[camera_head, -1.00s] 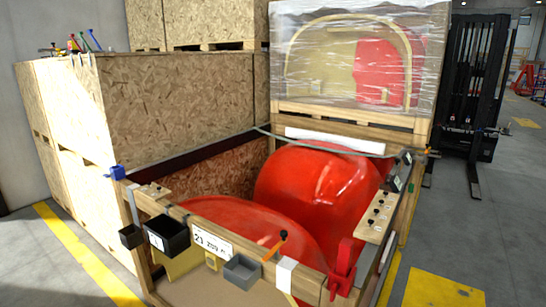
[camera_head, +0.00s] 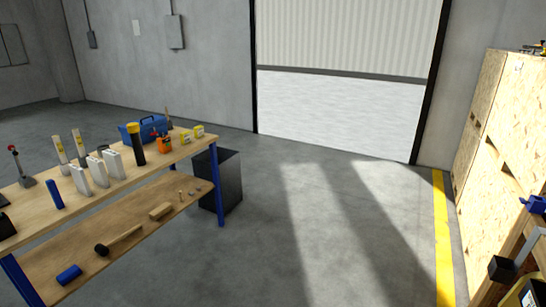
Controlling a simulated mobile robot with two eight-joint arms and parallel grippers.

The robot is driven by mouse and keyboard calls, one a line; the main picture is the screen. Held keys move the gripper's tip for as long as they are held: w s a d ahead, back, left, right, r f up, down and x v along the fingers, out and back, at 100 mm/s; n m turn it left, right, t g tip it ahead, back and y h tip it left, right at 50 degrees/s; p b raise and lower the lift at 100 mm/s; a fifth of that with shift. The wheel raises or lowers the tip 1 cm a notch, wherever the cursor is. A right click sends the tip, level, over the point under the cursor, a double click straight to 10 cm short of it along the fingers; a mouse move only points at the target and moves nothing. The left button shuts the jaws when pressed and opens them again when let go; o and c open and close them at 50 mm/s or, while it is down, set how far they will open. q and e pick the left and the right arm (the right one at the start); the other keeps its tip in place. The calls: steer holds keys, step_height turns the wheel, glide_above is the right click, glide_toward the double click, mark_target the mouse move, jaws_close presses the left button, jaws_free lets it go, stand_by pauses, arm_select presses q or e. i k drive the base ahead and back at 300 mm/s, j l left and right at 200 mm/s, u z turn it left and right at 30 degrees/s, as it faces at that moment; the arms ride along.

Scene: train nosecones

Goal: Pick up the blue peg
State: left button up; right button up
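No gripper of mine shows in the view. A small blue upright piece (camera_head: 54,194) stands on the top of the workbench at the left. A short blue cylinder (camera_head: 69,274) lies on the bench's lower shelf. A blue piece (camera_head: 535,204) sits on the crate's corner at the right edge, partly cut off. I cannot tell for certain which of these is the blue peg.
The wooden workbench (camera_head: 100,183) holds white blocks (camera_head: 97,171), a blue toolbox (camera_head: 143,130) and bottles. A hammer (camera_head: 118,241) lies on its shelf. A dark bin (camera_head: 220,180) stands beside it. Open floor (camera_head: 300,230) separates bench and wooden crates (camera_head: 490,130).

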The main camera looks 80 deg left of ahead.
mark_target(51, 185)
steer(key=u, duration=3.15)
steer(key=i+j+u, duration=0.15)
steer(key=u, duration=0.25)
steer(key=i+u, duration=0.15)
steer(key=u, duration=0.25)
steer(key=i+u, duration=0.2)
steer(key=u, duration=0.2)
steer(key=i+u, duration=0.15)
steer(key=i, duration=0.6)
steer(key=i+l+u, duration=0.15)
steer(key=i, duration=0.6)
steer(key=i+l+u, duration=0.15)
steer(key=i, duration=0.65)
